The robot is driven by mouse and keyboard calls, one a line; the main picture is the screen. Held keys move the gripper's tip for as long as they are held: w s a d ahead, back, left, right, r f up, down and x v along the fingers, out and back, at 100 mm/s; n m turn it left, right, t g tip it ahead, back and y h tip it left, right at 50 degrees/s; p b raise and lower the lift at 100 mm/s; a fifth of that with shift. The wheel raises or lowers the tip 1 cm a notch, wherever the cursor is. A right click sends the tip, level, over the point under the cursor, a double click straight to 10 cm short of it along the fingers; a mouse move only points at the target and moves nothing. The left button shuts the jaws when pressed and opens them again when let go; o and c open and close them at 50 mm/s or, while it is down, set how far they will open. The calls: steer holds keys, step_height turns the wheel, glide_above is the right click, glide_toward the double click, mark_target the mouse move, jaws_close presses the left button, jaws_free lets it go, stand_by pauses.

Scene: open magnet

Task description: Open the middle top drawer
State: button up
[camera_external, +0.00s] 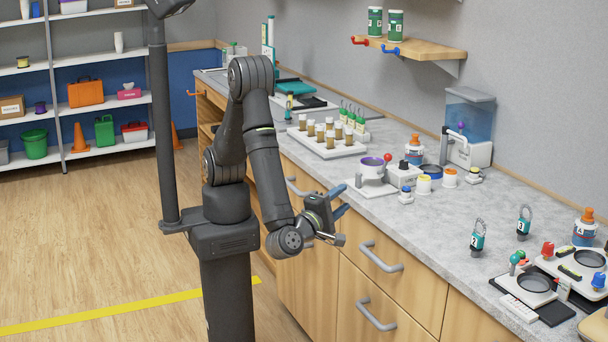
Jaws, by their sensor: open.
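A wooden top drawer (405,278) with a grey bar handle (381,258) is in the counter front, right of my gripper. It is shut. Another bar handle (298,188) shows behind my arm, on the front further left; my arm partly hides that front. I cannot tell for certain which of these is the middle top drawer. My gripper (340,216) is open and empty in front of the cabinet. It points right, above and left of the nearer handle, apart from it in the picture.
A lower drawer handle (376,315) is below the nearer one. The grey countertop (420,222) holds a vial tray (326,142), a dispenser (468,126), tagged padlocks (478,238) and small instruments. Wooden floor (90,230) left of my arm is clear. Shelves stand at the back left.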

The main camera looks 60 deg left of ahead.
glide_toward(371, 259)
steer(key=x, duration=1.1)
jaws_close()
